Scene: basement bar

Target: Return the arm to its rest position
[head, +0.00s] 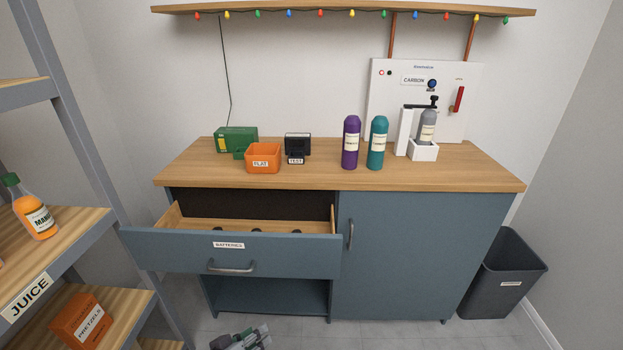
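My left gripper (243,337) shows at the bottom edge of the head view, low and in front of the blue cabinet (415,260). Only part of it is in frame, and its fingers are too small and cut off to tell whether they are open or shut. It is apart from the open drawer (165,252) labelled BATTERIES, which is above it in the picture. No held object can be made out. My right gripper is not in view.
The drawer sticks out, with small dark items inside. The wooden countertop (440,180) holds an orange FLAT bin (263,159), purple (351,143) and teal bottles (377,143), and a carbonator (425,115). Shelves (75,225) stand left, a bin (502,275) right.

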